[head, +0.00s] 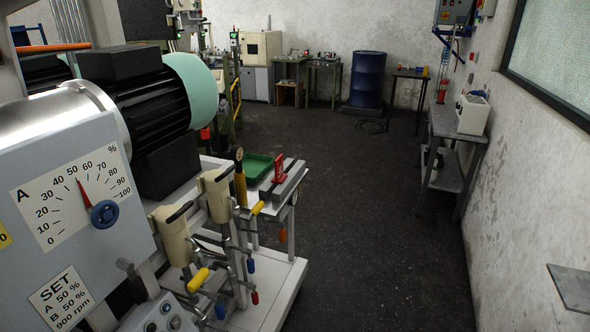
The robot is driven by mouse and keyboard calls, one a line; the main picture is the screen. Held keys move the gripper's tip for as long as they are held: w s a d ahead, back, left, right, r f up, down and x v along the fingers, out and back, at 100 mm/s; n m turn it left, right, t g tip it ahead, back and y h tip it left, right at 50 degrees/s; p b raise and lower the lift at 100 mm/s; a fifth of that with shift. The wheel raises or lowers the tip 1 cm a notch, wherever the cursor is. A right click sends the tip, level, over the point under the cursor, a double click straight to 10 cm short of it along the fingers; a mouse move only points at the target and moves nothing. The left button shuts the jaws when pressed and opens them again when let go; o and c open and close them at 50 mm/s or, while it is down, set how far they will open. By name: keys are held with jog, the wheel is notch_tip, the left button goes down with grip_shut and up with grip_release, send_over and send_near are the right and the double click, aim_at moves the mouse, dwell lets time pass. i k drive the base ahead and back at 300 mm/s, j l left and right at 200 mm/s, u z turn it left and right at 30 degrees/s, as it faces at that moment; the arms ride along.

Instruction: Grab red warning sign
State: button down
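I see no object that I can clearly read as a red warning sign. A small upright red piece (279,167) stands at the grey bar on the white cart at the middle left. Another small red object (442,91) stands on the far end of the grey side table along the right wall. Both are too small to tell whether either is the sign. My gripper is not in view.
A machine with a dial panel (70,195) and motor fills the left. The white cart (275,300) holds a green tray (257,166). A blue drum (367,78) stands at the back. The grey side table (446,123) lines the right wall. The dark floor (375,220) between is clear.

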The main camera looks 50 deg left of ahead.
aim_at(279, 177)
jog(key=j+u, duration=0.1)
jog(key=u, duration=1.9)
jog(key=i+u, duration=0.15)
jog(key=u, duration=0.3)
jog(key=i+l+u, duration=0.1)
jog(key=u, duration=0.35)
